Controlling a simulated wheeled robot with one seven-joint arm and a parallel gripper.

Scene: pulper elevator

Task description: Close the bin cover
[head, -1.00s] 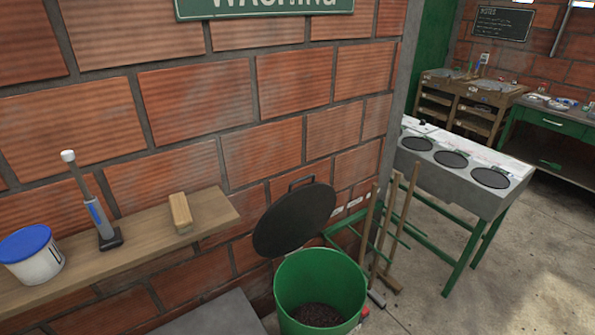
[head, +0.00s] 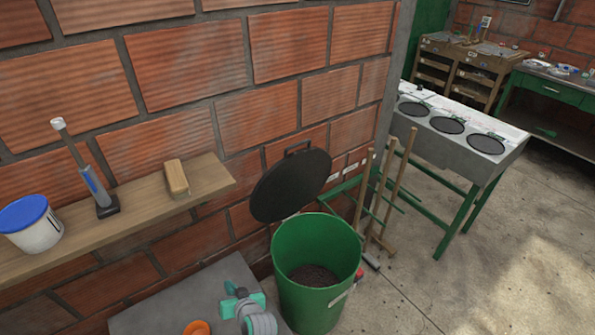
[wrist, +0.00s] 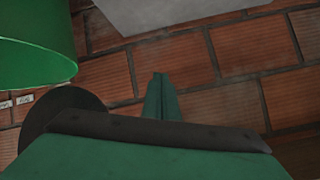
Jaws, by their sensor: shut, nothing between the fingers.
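The bin cover (head: 291,186) is a round black lid with a handle at its top edge. It stands raised and tilted back against the brick wall, behind the rim of the green bin (head: 315,290). The bin is open and holds dark brown material. In the wrist view, the bin (wrist: 35,45) is at the upper left and part of the dark cover (wrist: 62,100) shows below it, partly hidden by my gripper's body. My gripper (wrist: 161,80) has its green fingers together, empty, to the right of the bin and cover and apart from both.
Long-handled tools (head: 385,200) lean right of the bin. A grey table (head: 455,150) stands beyond; open floor lies at right.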

